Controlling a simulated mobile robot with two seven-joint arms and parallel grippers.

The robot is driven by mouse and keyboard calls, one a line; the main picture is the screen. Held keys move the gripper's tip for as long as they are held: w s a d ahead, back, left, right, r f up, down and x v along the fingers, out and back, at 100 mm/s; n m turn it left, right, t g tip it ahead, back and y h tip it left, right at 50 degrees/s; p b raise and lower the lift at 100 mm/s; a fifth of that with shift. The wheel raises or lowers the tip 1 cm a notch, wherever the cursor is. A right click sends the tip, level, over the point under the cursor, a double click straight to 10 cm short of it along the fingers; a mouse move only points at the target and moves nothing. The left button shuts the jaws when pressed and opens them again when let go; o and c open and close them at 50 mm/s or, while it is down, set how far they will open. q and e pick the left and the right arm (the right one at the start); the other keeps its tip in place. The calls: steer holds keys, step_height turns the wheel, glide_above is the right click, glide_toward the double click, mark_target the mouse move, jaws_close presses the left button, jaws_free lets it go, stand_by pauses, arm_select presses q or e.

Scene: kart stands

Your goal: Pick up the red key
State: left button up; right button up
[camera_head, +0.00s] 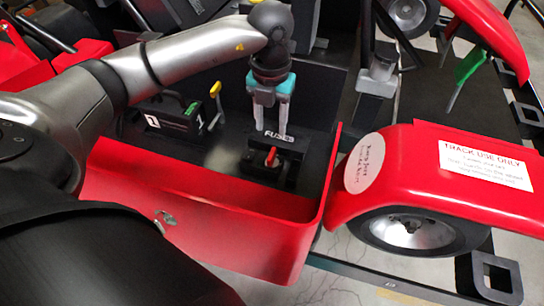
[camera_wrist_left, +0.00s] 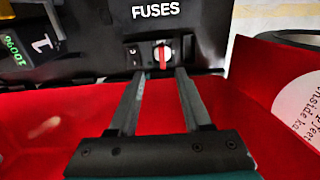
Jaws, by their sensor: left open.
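The red key (camera_head: 271,157) sits upright on a black panel marked FUSES, inside a red-walled kart body. It also shows in the left wrist view, as a red key (camera_wrist_left: 161,52) in a round pale switch, just beyond the fingers. My left gripper (camera_head: 271,130) is open and points down at the panel, with nothing between its fingers. In the left wrist view the fingertips (camera_wrist_left: 161,74) stand to either side of the key's line, a little short of it. I cannot tell the exact gap. My right gripper is not in view.
The red wall (camera_head: 200,200) runs along the front of the panel. A black unit marked 1 (camera_head: 185,120) and a yellow lever (camera_head: 216,92) stand left of the gripper. A red fender (camera_head: 420,165) with a wheel (camera_head: 412,231) lies to the right.

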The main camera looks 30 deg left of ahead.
mark_target(272, 153)
arm_select(q)
step_height(272, 153, down, 3)
steer(key=shift+f, duration=0.1)
steer(key=shift+s+d+f, duration=0.1)
steer(key=shift+f, duration=1.25)
steer(key=shift+s+d+f, duration=0.1)
steer(key=shift+f, duration=1.2)
steer(key=shift+c, duration=0.4)
jaws_close()
